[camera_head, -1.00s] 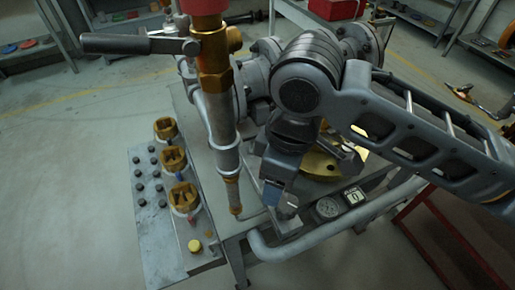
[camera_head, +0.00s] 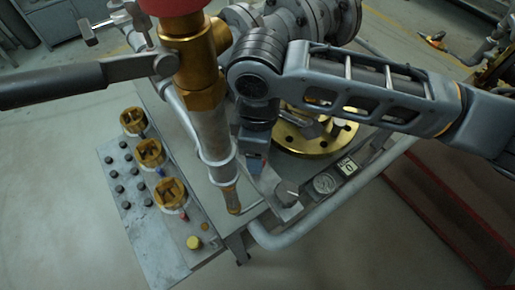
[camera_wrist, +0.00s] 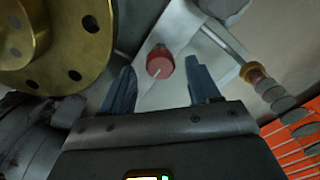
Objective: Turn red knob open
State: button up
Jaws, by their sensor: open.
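The red knob (camera_wrist: 160,63) is small and round with a pale pointer line. It sits on a grey metal plate (camera_wrist: 185,42) in the wrist view. My gripper (camera_wrist: 159,69) is open, with its two blue-grey fingers on the left and right of the knob in that picture. I cannot tell whether they touch it or how far away it is. In the head view my gripper (camera_head: 254,163) points down beside the brass flange, and I cannot make out the knob there.
A brass flange (camera_head: 315,140) lies right of my gripper, and an upright brass-and-steel pipe (camera_head: 212,130) with a long grey lever (camera_head: 60,83) stands left. Open floor lies left.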

jog(key=shift+f, duration=0.75)
jog(key=c, duration=1)
jog(key=shift+c, duration=0.2)
